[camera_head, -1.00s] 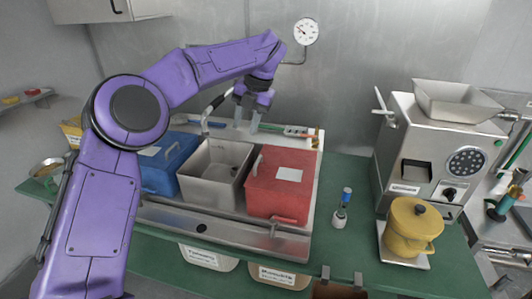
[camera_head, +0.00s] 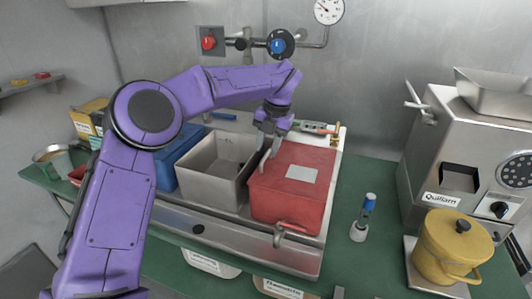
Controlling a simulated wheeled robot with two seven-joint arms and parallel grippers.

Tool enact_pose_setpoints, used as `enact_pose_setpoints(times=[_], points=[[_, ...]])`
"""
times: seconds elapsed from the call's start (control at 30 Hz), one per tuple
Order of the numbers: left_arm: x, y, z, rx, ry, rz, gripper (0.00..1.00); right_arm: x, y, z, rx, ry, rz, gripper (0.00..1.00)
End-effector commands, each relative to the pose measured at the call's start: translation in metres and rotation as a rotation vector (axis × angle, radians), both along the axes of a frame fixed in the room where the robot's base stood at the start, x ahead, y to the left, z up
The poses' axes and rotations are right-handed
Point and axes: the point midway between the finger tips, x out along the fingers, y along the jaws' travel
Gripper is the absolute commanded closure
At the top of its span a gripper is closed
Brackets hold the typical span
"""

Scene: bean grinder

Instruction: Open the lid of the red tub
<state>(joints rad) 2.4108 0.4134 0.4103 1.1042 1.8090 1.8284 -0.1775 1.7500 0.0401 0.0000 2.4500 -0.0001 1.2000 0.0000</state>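The red tub (camera_head: 288,208) sits in the metal counter tray, and its flat red lid (camera_head: 318,160) with a pale label is down. A tap-like fitting shows at the tub's front. My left gripper (camera_head: 267,151) points down at the left edge of the lid, beside the open steel bin. Its two fingers look apart, with the tips close to the lid's left edge. The lid's handle there is mostly hidden by the fingers, and I cannot tell whether they touch it. My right gripper is not in view.
An empty steel bin (camera_head: 207,184) stands left of the tub, with a blue tub (camera_head: 165,160) beyond it, partly behind my arm. A blue-topped bottle (camera_head: 363,217), a yellow pot (camera_head: 452,250) and a grinder (camera_head: 450,150) stand right.

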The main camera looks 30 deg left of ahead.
Motion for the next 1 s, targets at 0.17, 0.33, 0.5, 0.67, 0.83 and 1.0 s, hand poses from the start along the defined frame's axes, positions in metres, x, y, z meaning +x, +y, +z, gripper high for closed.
enact_pose_setpoints(times=[0.17,0.33,0.5,0.67,0.83,1.0], points=[[-0.001,0.005,-0.020,0.001,0.000,0.000,0.62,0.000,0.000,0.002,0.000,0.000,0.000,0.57],[-0.002,0.007,-0.024,0.001,-0.001,0.004,0.62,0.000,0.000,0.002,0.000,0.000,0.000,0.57],[-0.002,0.006,-0.024,0.001,0.000,0.003,0.78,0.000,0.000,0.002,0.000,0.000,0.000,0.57],[-0.002,0.006,-0.024,0.001,0.000,0.003,1.00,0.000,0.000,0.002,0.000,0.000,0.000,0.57],[-0.002,0.006,-0.022,0.006,0.000,0.002,1.00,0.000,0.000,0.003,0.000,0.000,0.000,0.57],[-0.003,0.003,-0.012,0.042,0.008,0.001,1.00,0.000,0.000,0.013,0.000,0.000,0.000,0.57]])
